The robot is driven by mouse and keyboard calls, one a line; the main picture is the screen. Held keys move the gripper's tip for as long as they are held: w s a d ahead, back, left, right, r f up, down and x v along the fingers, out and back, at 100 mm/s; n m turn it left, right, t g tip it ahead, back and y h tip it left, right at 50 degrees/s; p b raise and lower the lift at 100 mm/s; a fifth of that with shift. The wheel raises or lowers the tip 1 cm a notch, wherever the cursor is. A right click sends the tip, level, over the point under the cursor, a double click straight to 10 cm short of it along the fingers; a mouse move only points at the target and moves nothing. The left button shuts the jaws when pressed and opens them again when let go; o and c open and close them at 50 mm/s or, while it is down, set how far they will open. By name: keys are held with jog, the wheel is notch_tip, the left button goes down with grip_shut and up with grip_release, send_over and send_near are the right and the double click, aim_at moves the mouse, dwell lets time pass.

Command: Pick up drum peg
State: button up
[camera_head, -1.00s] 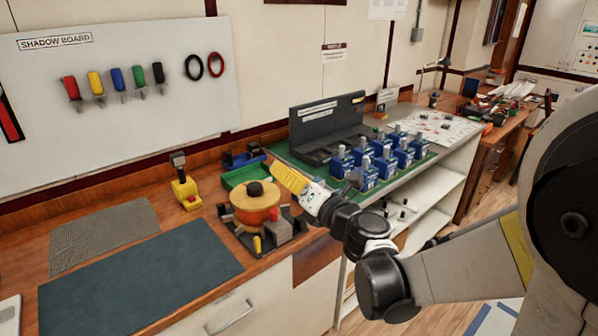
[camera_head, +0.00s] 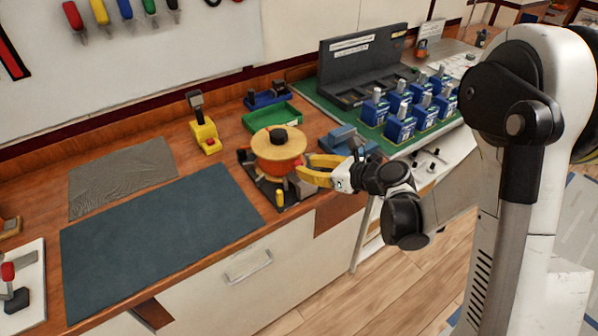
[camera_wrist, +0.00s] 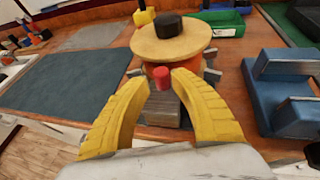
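A drum (camera_head: 278,165) with an orange body, a round wooden top and a black knob stands on a dark base on the bench. In the wrist view, the drum's wooden top (camera_wrist: 172,42) is straight ahead. A short red peg (camera_wrist: 161,77) stands out from the drum's near side, just under the top. My gripper (camera_wrist: 161,82) has yellow fingers apart, one on each side of the red peg, with small gaps seeming to show. In the head view my gripper (camera_head: 303,170) is at the drum's right side, and the red peg is hard to make out there.
A blue block-shaped fixture (camera_wrist: 285,90) stands close to the right of my gripper. A green tray (camera_head: 271,117) and a yellow device (camera_head: 204,128) are behind the drum. A dark mat (camera_head: 160,240) lies left. Several blue breakers (camera_head: 400,122) stand on the right.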

aim_at(302, 165)
jog(key=b+x, duration=0.1)
jog(key=x, duration=0.3)
grip_shut()
jog(key=shift+r, duration=0.1)
